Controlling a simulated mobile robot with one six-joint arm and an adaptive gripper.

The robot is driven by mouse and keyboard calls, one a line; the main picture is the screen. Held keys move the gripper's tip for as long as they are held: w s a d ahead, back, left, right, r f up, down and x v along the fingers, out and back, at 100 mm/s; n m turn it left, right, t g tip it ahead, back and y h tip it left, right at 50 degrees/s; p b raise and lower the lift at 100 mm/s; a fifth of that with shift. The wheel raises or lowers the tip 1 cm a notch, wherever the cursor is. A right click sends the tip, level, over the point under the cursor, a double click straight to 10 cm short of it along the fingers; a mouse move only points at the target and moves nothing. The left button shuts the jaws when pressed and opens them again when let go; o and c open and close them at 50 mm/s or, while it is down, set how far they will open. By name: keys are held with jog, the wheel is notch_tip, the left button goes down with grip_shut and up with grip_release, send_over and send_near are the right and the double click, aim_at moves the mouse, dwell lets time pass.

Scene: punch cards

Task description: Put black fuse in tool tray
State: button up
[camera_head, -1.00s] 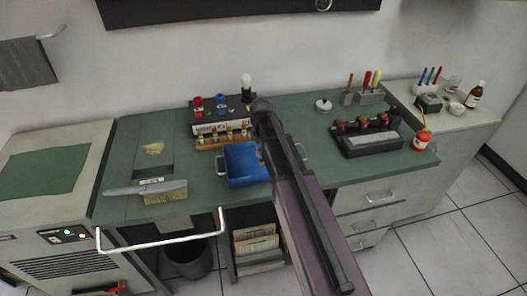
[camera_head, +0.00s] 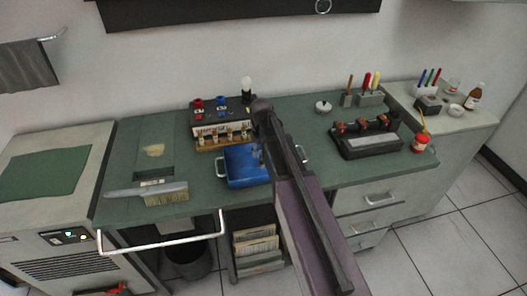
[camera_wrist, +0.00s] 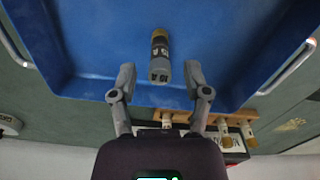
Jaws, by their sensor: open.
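The black fuse (camera_wrist: 159,55) is a short dark cylinder with a brass-coloured cap and pale marking. In the wrist view it appears over the blue floor of the tool tray (camera_wrist: 85,45); whether it touches the floor is hard to tell. My gripper (camera_wrist: 159,76) is open, with one finger on each side of the fuse's near end and a gap on both sides. In the head view the blue tray (camera_head: 238,177) sits at the bench front, its right part covered by my arm.
A wooden rack (camera_head: 211,146) with several fuses stands behind the tray, before a black box with red and blue terminals (camera_head: 197,104). A brush (camera_head: 165,198) lies left. A black device (camera_head: 366,138) stands right. A metal handle (camera_wrist: 295,62) shows beside the tray.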

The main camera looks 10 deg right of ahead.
notch_tip(320, 180, up, 11)
jog(key=p, duration=1)
jog(key=shift+p, duration=0.35)
jog(key=shift+r, duration=0.1)
jog(key=s+m, duration=0.2)
jog(key=s, duration=1.5)
jog(key=shift+d+m, duration=0.3)
jog(key=shift+d, duration=0.05)
dwell(0.8)
notch_tip(320, 180, down, 4)
jog(key=b, duration=0.4)
jog(key=shift+f, duration=0.2)
dwell(0.3)
